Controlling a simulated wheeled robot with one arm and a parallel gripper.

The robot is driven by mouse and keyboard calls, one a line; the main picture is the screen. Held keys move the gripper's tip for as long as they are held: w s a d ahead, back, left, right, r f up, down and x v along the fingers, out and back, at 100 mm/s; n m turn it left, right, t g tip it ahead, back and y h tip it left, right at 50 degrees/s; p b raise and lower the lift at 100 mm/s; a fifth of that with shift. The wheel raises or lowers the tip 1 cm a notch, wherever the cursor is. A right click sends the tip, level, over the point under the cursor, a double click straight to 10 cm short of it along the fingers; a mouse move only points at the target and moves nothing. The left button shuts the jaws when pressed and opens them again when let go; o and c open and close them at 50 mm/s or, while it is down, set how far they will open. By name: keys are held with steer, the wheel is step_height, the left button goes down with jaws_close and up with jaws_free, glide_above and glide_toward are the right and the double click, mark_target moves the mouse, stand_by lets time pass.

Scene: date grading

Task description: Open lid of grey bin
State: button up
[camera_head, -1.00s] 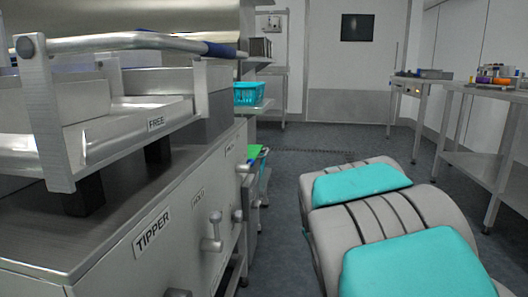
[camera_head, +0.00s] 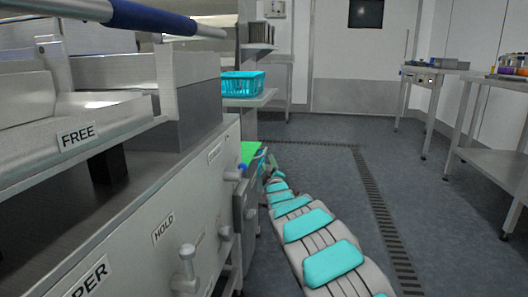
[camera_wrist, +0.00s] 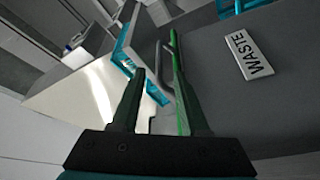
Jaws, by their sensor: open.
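In the wrist view, a dark grey surface bears a white WASTE label (camera_wrist: 249,54); I take it as the grey bin (camera_wrist: 285,105). Only part of it shows, and I cannot make out its lid or whether it is open. My gripper (camera_wrist: 161,76) is open, its two dark fingers to the left of the label. A thin green edge (camera_wrist: 179,82) runs close by the right finger; I cannot tell if they touch. In the head view my arm stretches away beside the steel machine, and its end is too small and partly hidden to read.
The steel machine (camera_head: 150,240) with knobs and HOLD and FREE labels fills the left. Beyond it are a green panel (camera_head: 249,152) and a teal basket (camera_head: 242,84) on a shelf. Steel tables (camera_head: 498,152) stand right. The floor (camera_head: 400,190) between is clear.

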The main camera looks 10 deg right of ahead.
mark_target(264, 153)
steer(key=shift+w+a+r+b, duration=0.1)
steer(key=shift+w+r, duration=0.15)
steer(key=shift+w, duration=1)
steer(key=shift+w+a+r+b, duration=0.15)
steer(key=shift+w+r, duration=0.1)
steer(key=shift+w, duration=1)
steer(key=shift+w+a+r+b, duration=0.1)
steer(key=shift+w+r, duration=0.15)
steer(key=shift+w, duration=1)
steer(key=shift+w+r, duration=0.2)
steer(key=shift+w, duration=0.05)
steer(key=shift+f, duration=0.1)
jaws_close()
